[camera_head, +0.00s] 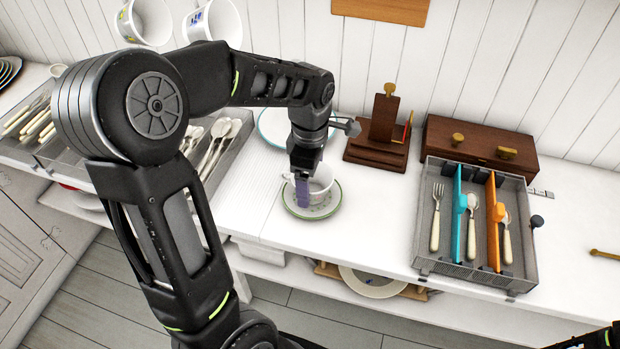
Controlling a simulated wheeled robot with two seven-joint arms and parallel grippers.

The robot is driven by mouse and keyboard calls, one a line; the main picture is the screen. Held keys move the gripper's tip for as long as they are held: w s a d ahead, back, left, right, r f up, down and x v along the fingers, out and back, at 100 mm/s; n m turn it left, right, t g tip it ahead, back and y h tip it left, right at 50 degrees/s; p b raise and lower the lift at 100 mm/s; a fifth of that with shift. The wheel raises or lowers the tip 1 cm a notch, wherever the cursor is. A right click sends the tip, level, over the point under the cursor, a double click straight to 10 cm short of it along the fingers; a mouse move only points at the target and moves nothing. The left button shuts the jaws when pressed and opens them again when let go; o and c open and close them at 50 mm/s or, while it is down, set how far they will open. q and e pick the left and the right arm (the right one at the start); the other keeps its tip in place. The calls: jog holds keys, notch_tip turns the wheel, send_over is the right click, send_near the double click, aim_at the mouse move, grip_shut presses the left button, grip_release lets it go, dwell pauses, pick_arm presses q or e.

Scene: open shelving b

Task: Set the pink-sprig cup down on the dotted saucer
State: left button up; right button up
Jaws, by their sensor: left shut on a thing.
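The white cup (322,180) is at my left gripper (303,193), which comes down from above and is shut on the cup's left side. The gripper hides part of the cup, and I cannot make out a pink sprig on it. The saucer (325,210), pale with a green rim, lies on the white counter right under the cup. The cup appears upright and over the saucer. I cannot tell whether its base touches the saucer or is slightly above it. Dots on the saucer are too small to make out clearly. My right gripper does not show.
A pale blue-rimmed plate (270,126) lies behind the saucer. A wooden stand (376,153) and wooden box (470,146) are at the back. A cutlery tray (455,268) with dividers stands right. Free counter (375,210) lies between saucer and tray. Cups (222,22) hang upper left.

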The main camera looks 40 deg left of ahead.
pick_arm(q)
jog(key=shift+f, duration=0.25)
jog(key=o, duration=1.5)
jog(key=shift+r, duration=0.1)
notch_tip(320, 180, up, 12)
jog(key=shift+r, duration=0.25)
